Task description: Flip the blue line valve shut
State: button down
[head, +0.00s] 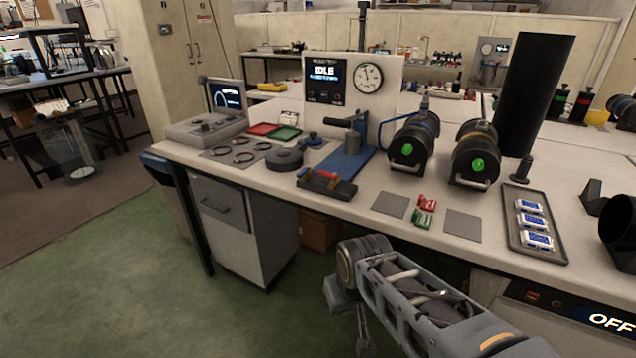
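A blue line (386,128) curves from the gauge panel to the left dark cylinder (408,150), which has a green disc on its front and a grey fitting (424,104) on top. A black block (327,186) with a red lever-like part (327,175) lies at the bench's front edge. I cannot tell which part is the blue line's valve handle, or its position. My arm rises from the bottom right to a joint in front of the bench, below these things.
The gauge panel (388,100) reads IDLE. A second dark cylinder (474,158) and a tall black tube (535,95) stand to the right. A tray (515,236) holds white-and-blue packs. Red and green small items (424,216) lie between grey pads. Green floor (150,280) is clear at left.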

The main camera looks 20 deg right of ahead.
aim_at(307, 168)
jog(key=u, duration=1.25)
jog(key=i, duration=0.4)
jog(key=z, duration=1.15)
